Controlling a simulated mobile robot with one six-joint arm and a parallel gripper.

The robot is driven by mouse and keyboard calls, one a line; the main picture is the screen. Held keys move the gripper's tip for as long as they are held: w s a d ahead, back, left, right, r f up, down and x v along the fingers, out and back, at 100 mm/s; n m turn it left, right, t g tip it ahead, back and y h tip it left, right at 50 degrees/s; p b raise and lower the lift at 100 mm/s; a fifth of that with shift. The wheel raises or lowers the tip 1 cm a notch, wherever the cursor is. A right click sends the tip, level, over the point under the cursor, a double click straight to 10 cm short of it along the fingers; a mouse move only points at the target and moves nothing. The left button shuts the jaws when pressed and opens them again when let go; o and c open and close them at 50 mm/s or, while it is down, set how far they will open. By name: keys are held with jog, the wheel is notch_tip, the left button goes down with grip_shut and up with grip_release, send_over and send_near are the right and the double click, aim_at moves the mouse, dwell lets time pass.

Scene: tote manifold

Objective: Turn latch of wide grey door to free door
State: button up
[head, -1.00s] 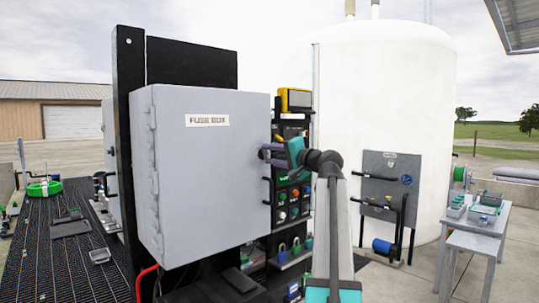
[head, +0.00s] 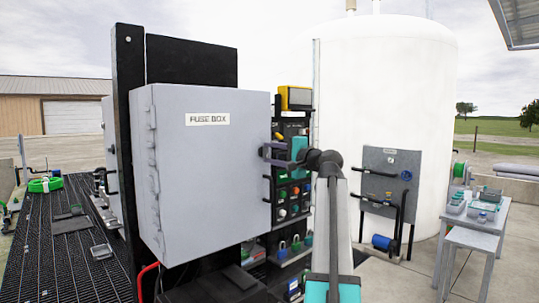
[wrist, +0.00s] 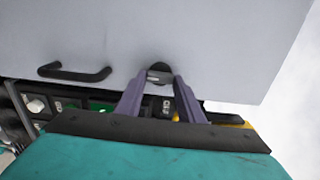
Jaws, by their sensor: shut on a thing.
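The wide grey door (head: 205,180) labelled FUSE BOX stands flat against its box, with hinges down its left edge. Its face also fills the upper wrist view (wrist: 210,35). The dark latch (wrist: 160,69) sits near the door's edge in the wrist view, with a round base and a small bar. My gripper (wrist: 160,80) is shut on the latch, one purple finger on each side. In the head view my gripper (head: 268,152) reaches the door's right edge from the right, and its fingers hide the latch. A black pull handle (head: 267,189) is below it.
Behind the door's right edge is a panel with several buttons (head: 292,195) and a yellow device (head: 295,98) on top. Padlocks (head: 295,245) hang below. A white tank (head: 385,100) and a grey table (head: 480,222) stand to the right.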

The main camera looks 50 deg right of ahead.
jog(key=o, duration=1.1)
jog(key=shift+r, duration=0.1)
jog(key=shift+c, duration=0.2)
jog(key=s+a+b, duration=0.1)
jog(key=s+b, duration=0.3)
jog(key=s, duration=0.9)
jog(key=shift+s+b, duration=0.3)
jog(key=shift+s, duration=0.05)
